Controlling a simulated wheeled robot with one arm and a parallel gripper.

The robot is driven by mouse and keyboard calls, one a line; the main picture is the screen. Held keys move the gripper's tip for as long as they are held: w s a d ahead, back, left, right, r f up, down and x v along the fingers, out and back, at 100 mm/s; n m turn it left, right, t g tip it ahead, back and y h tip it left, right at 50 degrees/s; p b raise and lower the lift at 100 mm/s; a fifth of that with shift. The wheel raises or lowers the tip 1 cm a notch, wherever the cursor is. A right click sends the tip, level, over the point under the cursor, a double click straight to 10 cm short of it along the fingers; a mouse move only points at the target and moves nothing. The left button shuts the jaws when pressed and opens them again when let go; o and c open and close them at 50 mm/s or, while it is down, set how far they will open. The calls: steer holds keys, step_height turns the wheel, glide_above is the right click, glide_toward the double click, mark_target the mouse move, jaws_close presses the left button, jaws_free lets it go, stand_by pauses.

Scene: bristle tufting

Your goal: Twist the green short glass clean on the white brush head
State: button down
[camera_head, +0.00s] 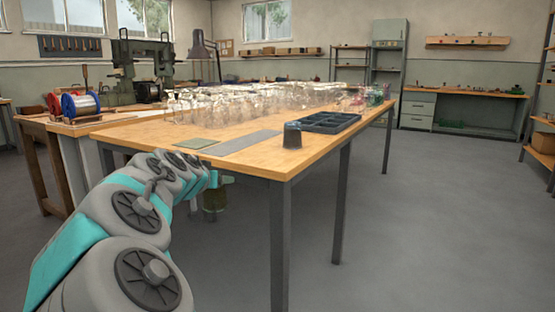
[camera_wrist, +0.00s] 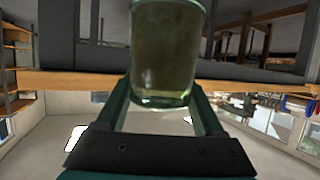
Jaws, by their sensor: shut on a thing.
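My gripper (camera_wrist: 160,88) is shut on the green short glass (camera_wrist: 166,50), which sits between its two fingers in the wrist view. In the head view my gripper (camera_head: 216,181) is low in front of the near table edge, with the green glass (camera_head: 214,201) just below the tabletop level, apart from the table. I cannot make out the white brush head in either view.
Wire spools (camera_head: 80,105) stand at left. The floor at right is clear.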

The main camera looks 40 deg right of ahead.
steer(key=s+d+r+m+g+h, duration=0.2)
steer(key=s+d+r+m+g, duration=0.2)
steer(key=s+d+r, duration=0.6)
step_height(320, 180, up, 4)
steer(key=shift+s+r+h, duration=0.15)
steer(key=shift+s+h, duration=0.25)
steer(key=shift+s, duration=0.4)
steer(key=shift+d, duration=0.15)
steer(key=w+d+f, duration=0.1)
steer(key=w+d, duration=0.9)
steer(key=shift+w+f, duration=0.25)
steer(key=shift+d, duration=0.1)
steer(key=shift+w+d+f, duration=0.15)
steer(key=shift+f, duration=0.4)
steer(key=shift+w+d+f, duration=0.15)
steer(key=shift+w+f, duration=0.05)
steer(key=shift+f, duration=0.35)
steer(key=shift+w+d+f, duration=0.15)
steer(key=shift+f, duration=0.4)
